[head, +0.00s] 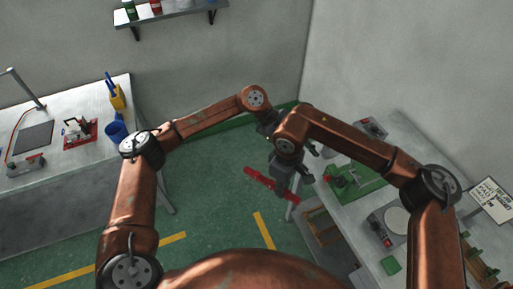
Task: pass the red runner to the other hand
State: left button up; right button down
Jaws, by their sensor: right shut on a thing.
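The red runner (258,178) is a thin red bar in the middle of the head view, above the green floor. It slopes down to the right. My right gripper (281,187) points down and is shut on it, covering part of its right half; a short red end shows beyond the jaws. My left gripper (268,124) is higher, behind my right wrist and apart from the runner. My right wrist hides much of it, so its fingers cannot be made out.
A left bench (60,190) carries a red fixture (80,132), a blue cup (116,129) and a yellow holder (117,97). A right bench (400,125) carries a green mat (370,186) and a round-plate scale (395,220). A wooden crate (322,228) is below. Open floor lies between the benches.

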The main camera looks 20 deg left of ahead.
pick_arm(q)
jog(key=s+a+r+t+y, duration=0.1)
jog(key=s+a+r+y, duration=0.25)
jog(key=a+y, duration=0.4)
jog(key=n+y, duration=0.2)
send_near(256, 171)
jog(key=shift+t, duration=0.3)
jog(key=f, duration=0.9)
jog(key=shift+s+d+f, duration=0.1)
jog(key=shift+s+f, duration=0.15)
jog(key=shift+c, duration=0.3)
grip_shut()
pick_arm(e)
jog(key=c, duration=1.8)
grip_release()
jog(key=shift+r, duration=0.1)
